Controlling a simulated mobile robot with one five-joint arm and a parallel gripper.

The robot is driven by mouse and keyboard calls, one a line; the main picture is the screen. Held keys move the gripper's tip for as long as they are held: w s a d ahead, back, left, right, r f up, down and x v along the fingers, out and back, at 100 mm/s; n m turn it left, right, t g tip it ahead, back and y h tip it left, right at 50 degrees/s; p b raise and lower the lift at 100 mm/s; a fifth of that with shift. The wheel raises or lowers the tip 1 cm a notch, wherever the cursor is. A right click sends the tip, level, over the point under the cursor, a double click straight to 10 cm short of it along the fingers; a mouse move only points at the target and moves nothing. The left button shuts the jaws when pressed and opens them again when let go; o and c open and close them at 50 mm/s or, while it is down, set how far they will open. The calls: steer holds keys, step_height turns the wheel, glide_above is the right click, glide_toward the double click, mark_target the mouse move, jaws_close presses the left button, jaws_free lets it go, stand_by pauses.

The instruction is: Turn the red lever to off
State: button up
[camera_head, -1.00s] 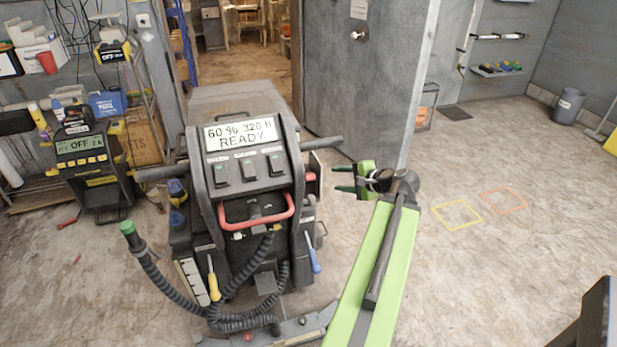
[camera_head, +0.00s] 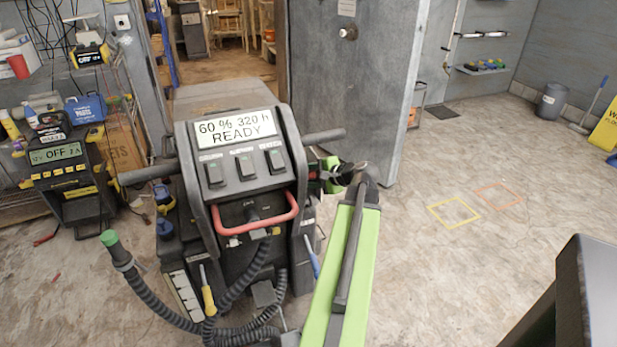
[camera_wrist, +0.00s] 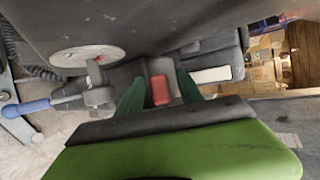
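A black floor machine (camera_head: 240,180) stands in front of me, its display reading "60 % 320 h READY". On its right flank a small red part (camera_head: 313,172), apparently the red lever, is mostly hidden by my gripper (camera_head: 325,173). In the wrist view this red part (camera_wrist: 160,90) sits against a grey block, between the two dark green fingers of my gripper (camera_wrist: 159,86). The fingers are open, one on each side of it, with visible gaps. I cannot tell how deep they reach around it.
A red bar handle (camera_head: 258,222) crosses the machine's front. A blue-handled tool (camera_wrist: 25,107) and a round pale plate (camera_wrist: 88,56) are left of the fingers in the wrist view. A grey door (camera_head: 350,100) stands behind. Open floor (camera_head: 450,260) lies to the right.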

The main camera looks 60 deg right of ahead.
steer(key=shift+s+d, duration=0.1)
steer(key=shift+d, duration=0.05)
jaws_close()
steer(key=shift+s+d, duration=0.1)
steer(key=shift+d, duration=0.05)
stand_by(1.0)
